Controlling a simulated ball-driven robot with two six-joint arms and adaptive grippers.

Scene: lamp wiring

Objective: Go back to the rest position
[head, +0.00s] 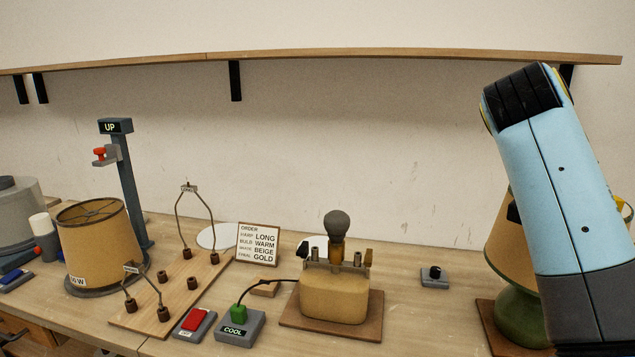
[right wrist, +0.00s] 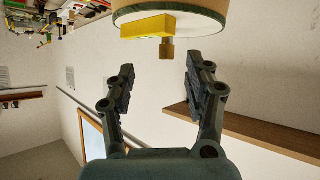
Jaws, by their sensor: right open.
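My right arm crosses the right side of the head view, and its gripper cannot be made out there. In the right wrist view my right gripper (right wrist: 161,78) is open, with nothing between its fingers. Past the fingertips, a beige round shade with a dark green rim (right wrist: 170,12) shows at the top edge, with a yellow block (right wrist: 147,27) and a small brass-coloured knob (right wrist: 167,49) by it. In the head view a lamp with a beige shade (head: 497,240) and green base (head: 517,312) stands partly hidden behind my right arm. My left gripper is not seen.
A bulb (head: 337,224) stands upright on a beige lamp base (head: 334,295). A COOL box (head: 240,326), red button (head: 194,319), order card (head: 258,244), peg board (head: 205,291), loose shade (head: 97,245) and UP post (head: 124,185) crowd the bench. A shelf (head: 400,54) runs along the wall.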

